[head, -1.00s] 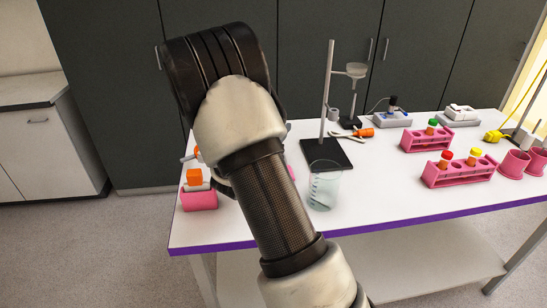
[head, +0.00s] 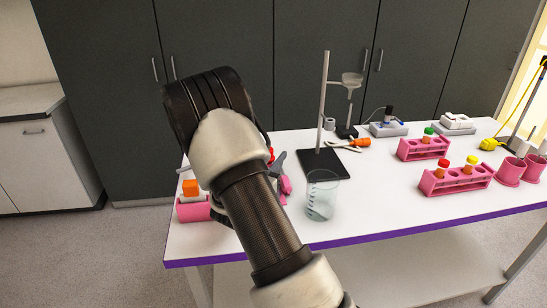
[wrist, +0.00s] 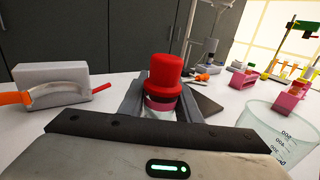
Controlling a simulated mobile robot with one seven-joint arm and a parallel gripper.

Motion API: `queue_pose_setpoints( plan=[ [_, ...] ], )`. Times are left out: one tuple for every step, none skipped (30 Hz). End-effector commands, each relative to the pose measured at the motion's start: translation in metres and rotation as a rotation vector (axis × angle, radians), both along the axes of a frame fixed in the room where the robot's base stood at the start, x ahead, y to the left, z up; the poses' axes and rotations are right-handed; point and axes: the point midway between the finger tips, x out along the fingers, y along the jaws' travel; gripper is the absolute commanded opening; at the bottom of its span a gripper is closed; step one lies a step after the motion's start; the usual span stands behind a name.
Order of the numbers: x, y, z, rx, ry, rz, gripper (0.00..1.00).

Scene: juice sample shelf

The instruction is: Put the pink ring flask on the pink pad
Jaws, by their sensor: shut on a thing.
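The flask (wrist: 165,75) has a red cap with a pink ring below it. In the wrist view it stands upright between the two grey fingers of my gripper (wrist: 160,101), which is shut on it. Its lower body is hidden behind the gripper's front edge. In the head view my arm hides most of the gripper (head: 278,166); a bit of red shows beside a finger. A small pink patch (head: 286,186) shows right of my arm; I cannot tell whether it is the pink pad. The pad is not clearly visible in the wrist view.
A glass beaker (head: 322,196) stands close right of my arm. A stand with a dark base (head: 322,164) is behind it. A pink holder (head: 193,209) with an orange item is at the left. Pink racks (head: 455,180) and cups fill the right side. The front edge is clear.

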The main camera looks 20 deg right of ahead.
Motion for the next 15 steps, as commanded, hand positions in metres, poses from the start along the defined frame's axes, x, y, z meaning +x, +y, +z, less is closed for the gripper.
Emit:
queue_pose_setpoints(
  plan=[
    [0.0, 0.0001, -0.0012, 0.0, 0.0, 0.0, 0.34],
    [0.0, 0.0, -0.0007, 0.0, 0.0, 0.0, 0.39],
    [0.0, 0.0001, -0.0007, 0.0, 0.0, 0.0, 0.46],
    [-0.0001, 0.0001, -0.0008, 0.0, 0.0, 0.0, 0.49],
    [-0.0001, 0.0001, -0.0008, 0.0, 0.0, 0.0, 0.49],
    [-0.0001, 0.0001, -0.0007, 0.0, 0.0, 0.0, 0.49],
    [-0.0001, 0.0001, -0.0007, 0.0, 0.0, 0.0, 0.49],
    [0.0, 0.0001, -0.0007, 0.0, 0.0, 0.0, 0.49],
    [0.0, 0.0001, -0.0007, 0.0, 0.0, 0.0, 0.49],
    [0.0, 0.0001, -0.0007, 0.0, 0.0, 0.0, 0.49],
    [0.0, 0.0001, -0.0007, 0.0, 0.0, 0.0, 0.49],
    [0.0, 0.0001, -0.0001, 0.0, 0.0, 0.0, 0.49],
    [0.0001, 0.0001, 0.0011, 0.0, 0.0, 0.0, 0.49],
    [0.0, 0.0, 0.0029, 0.0, 0.0, 0.0, 0.49],
    [-0.0003, 0.0007, 0.005, 0.001, 0.001, 0.0, 0.49]
  ],
)
